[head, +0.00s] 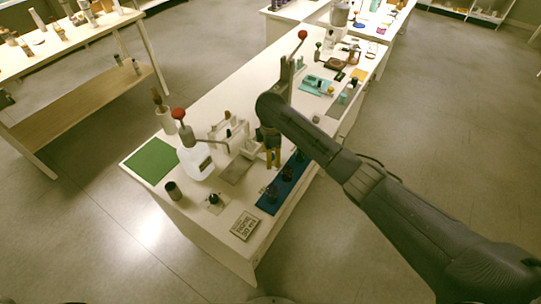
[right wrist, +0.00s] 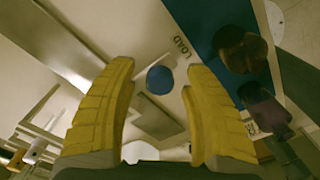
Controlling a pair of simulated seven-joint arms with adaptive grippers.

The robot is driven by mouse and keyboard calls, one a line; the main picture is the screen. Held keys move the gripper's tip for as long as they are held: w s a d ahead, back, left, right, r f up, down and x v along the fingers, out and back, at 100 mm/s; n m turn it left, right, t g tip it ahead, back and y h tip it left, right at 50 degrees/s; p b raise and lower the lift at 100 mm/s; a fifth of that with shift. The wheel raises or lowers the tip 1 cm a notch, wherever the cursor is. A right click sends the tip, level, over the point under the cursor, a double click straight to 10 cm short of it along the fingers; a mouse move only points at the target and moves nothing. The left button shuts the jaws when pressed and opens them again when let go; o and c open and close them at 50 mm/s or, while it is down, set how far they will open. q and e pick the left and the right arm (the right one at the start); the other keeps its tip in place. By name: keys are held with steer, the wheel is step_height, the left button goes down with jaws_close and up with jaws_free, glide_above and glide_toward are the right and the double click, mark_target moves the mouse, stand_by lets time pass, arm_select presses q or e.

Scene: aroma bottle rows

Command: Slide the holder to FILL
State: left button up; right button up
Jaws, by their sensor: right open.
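My right gripper (head: 272,158) points down over the front bench, beside a pale frame-like fixture (head: 238,140) that may be the holder's track. In the right wrist view the yellow fingers (right wrist: 163,115) are open with a gap between them. No FILL label is readable. My left gripper is not in view.
A blue mat (head: 268,207) with several dark bottles lies right of the gripper. A white dispenser (head: 195,160) with a red-knobbed lever stands to the left, near a green mat (head: 151,160). A sign plate (head: 244,226) lies at the front.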

jaws_close()
stand_by(0.3)
